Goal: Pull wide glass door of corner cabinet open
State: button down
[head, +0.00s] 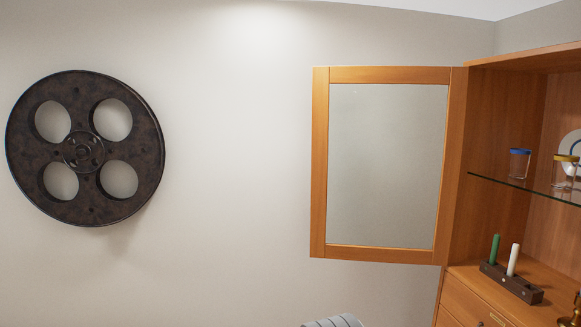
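The wide glass door (320,165) has an orange-brown wooden frame and a clear pane. It stands swung wide open to the left of the wooden corner cabinet (475,160), hinged at the cabinet's left side. The wall shows through its glass. No handle on the door can be made out. The cabinet's upper compartment is open to view. My gripper is not in view.
A glass shelf (525,189) holds jars with a blue lid (520,152) and a yellow lid (566,157). Below, a dark holder (511,283) bears green and white candles. A large film reel (83,148) hangs on the left wall. A grey rounded thing shows at the bottom edge.

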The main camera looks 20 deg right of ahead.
aim_at(456, 77)
jog(key=z, duration=0.35)
jog(key=i, duration=0.7)
jog(key=z, duration=0.5)
